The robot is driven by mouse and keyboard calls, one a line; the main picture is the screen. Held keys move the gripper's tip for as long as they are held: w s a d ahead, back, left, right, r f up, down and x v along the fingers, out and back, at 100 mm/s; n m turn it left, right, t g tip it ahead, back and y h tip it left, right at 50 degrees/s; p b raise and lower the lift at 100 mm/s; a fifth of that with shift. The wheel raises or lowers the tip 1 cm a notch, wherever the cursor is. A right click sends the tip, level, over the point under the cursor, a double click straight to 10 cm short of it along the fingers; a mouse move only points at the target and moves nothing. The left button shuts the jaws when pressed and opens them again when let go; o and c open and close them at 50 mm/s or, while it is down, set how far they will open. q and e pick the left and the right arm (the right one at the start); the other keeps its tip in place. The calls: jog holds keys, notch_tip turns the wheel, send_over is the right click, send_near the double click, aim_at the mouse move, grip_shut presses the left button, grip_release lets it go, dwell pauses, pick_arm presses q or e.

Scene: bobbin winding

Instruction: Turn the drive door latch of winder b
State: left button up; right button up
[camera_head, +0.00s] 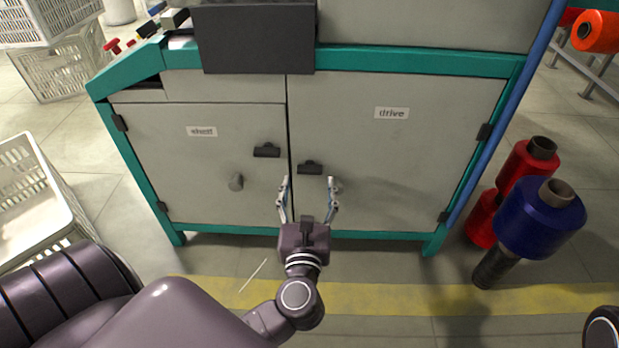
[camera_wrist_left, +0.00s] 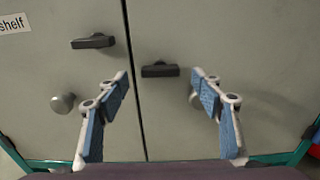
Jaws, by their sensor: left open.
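The machine's right door, labelled "drive" (camera_head: 392,113), is closed. Its dark latch (camera_head: 310,168) sits near the door's left edge and lies horizontal; it also shows in the left wrist view (camera_wrist_left: 160,71). A round knob (camera_head: 334,184) on this door is partly hidden by my gripper's right finger. My left gripper (camera_head: 308,186) is open and empty, pointing at the door just below the latch. In the left wrist view the latch appears between and beyond the fingertips (camera_wrist_left: 160,80), apparently untouched. My right gripper is not in view.
The closed shelf door (camera_head: 200,180) has its own horizontal latch (camera_head: 267,150) and knob (camera_head: 236,182). Red and blue bobbins (camera_head: 540,222) stand on the floor at right. A pale crate (camera_head: 40,200) is at left. A dark panel (camera_head: 258,38) hangs above the doors.

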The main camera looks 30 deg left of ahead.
aim_at(309, 172)
pick_arm(q)
jog(key=shift+b+x, duration=0.55)
jog(key=shift+x, duration=1.75)
jog(key=shift+c, duration=0.4)
jog(key=c, duration=1.1)
